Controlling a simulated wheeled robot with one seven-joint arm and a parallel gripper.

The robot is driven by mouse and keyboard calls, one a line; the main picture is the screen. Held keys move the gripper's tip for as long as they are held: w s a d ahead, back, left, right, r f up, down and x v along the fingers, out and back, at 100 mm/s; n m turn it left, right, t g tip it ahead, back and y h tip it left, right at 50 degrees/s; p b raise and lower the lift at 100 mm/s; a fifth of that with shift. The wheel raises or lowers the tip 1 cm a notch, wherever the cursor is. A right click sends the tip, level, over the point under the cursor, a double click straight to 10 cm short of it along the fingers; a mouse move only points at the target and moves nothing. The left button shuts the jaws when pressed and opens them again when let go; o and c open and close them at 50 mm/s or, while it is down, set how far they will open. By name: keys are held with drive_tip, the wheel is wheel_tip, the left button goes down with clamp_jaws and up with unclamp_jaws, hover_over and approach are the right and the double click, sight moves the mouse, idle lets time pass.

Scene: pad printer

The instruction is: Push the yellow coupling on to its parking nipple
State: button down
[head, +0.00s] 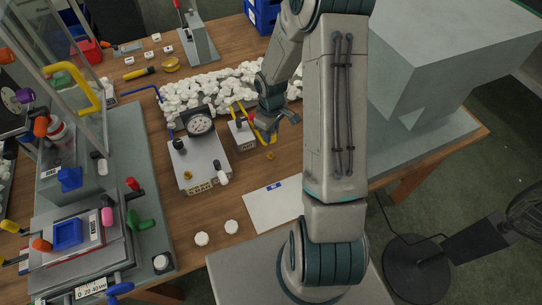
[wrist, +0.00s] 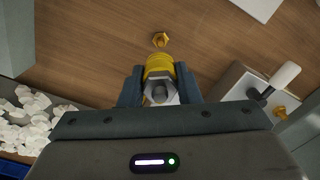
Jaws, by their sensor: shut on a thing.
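My gripper (wrist: 160,90) is shut on the yellow coupling (wrist: 160,66), a ribbed yellow sleeve with a grey metal hex end, held between the two fingers. In the head view my gripper (head: 270,122) is above the table behind a small brass-yellow nipple (head: 270,155). In the wrist view this nipple (wrist: 160,40) stands on the wood just beyond the coupling, with a gap in the picture between them. The height of the coupling above the table cannot be told. My fingers hide the coupling's sides.
A grey box (head: 200,160) with a pressure gauge (head: 200,122), white lever and another brass fitting (head: 188,175) stands left of my gripper. A small grey block (head: 242,136) is close beside it. White pellets (head: 195,92) lie behind. Bare wood lies around the nipple; a white sheet (head: 272,207) is in front.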

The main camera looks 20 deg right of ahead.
sight(271, 153)
wheel_tip(271, 153, down, 3)
drive_tip(key=shift+a+r+b, duration=0.1)
drive_tip(key=shift+r+b, duration=0.05)
drive_tip(key=shift+b, duration=0.6)
drive_tip(key=shift+f+b, duration=0.45)
drive_tip(key=shift+f, duration=0.15)
drive_tip(key=shift+f, duration=0.15)
drive_tip(key=shift+f+b, duration=1.4)
drive_tip(key=shift+f, duration=0.05)
drive_tip(key=shift+f+b, duration=0.8)
drive_tip(key=shift+b, duration=0.05)
drive_tip(key=shift+f+b, duration=0.4)
drive_tip(key=shift+f, duration=0.05)
drive_tip(key=c, duration=1)
unclamp_jaws()
